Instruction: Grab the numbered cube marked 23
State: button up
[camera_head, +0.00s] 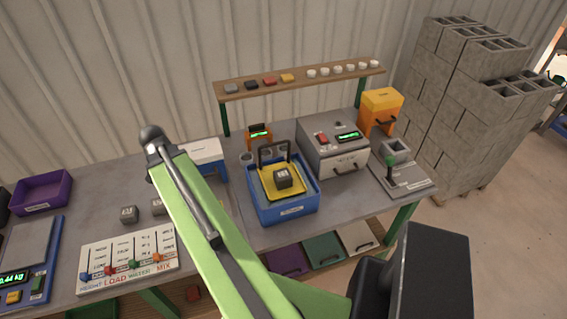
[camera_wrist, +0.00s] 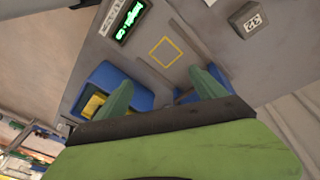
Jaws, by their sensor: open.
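In the wrist view, a dark grey cube (camera_wrist: 250,20) lies near the top right edge. Its white label shows two digits turned round; they appear to be a 2 and a 3, but the order is hard to confirm. My gripper (camera_wrist: 160,88) is open and empty, its two green fingers spread apart. The cube is beyond the fingers, up and to the right, and not between them. In the head view, grey cubes stand on the bench (camera_head: 129,214) and on the yellow plate of a blue tray unit (camera_head: 282,178); their numbers are too small to read.
The wrist view shows a green-lit display (camera_wrist: 132,18), a yellow square outline (camera_wrist: 165,52) and a blue-and-yellow object (camera_wrist: 95,103) by the left finger. In the head view, a lever panel (camera_head: 128,258), a grey machine (camera_head: 335,150) and a purple bin (camera_head: 42,190) occupy the bench.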

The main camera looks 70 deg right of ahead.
jog(key=s+d+r+m+p, duration=0.2)
jog(key=s+d+r+m, duration=0.25)
jog(key=s+d, duration=0.3)
jog(key=m+g+p, duration=0.2)
jog(key=m+p, duration=0.1)
jog(key=m, duration=0.4)
send_near(282, 174)
jog(key=shift+h, duration=0.3)
jog(key=b+x, duration=0.5)
jog(key=b, duration=0.7)
jog(key=shift+w+f, duration=0.1)
jog(key=shift+f, duration=0.2)
jog(key=shift+f+n, duration=0.15)
jog(key=shift+n, duration=0.1)
jog(key=b+x, duration=0.5)
jog(key=shift+a+f, duration=0.15)
jog(key=shift+a, duration=0.05)
jog(key=shift+s, duration=0.2)
jog(key=shift+c, duration=0.4)
jog(key=shift+r, duration=0.25)
grip_shut()
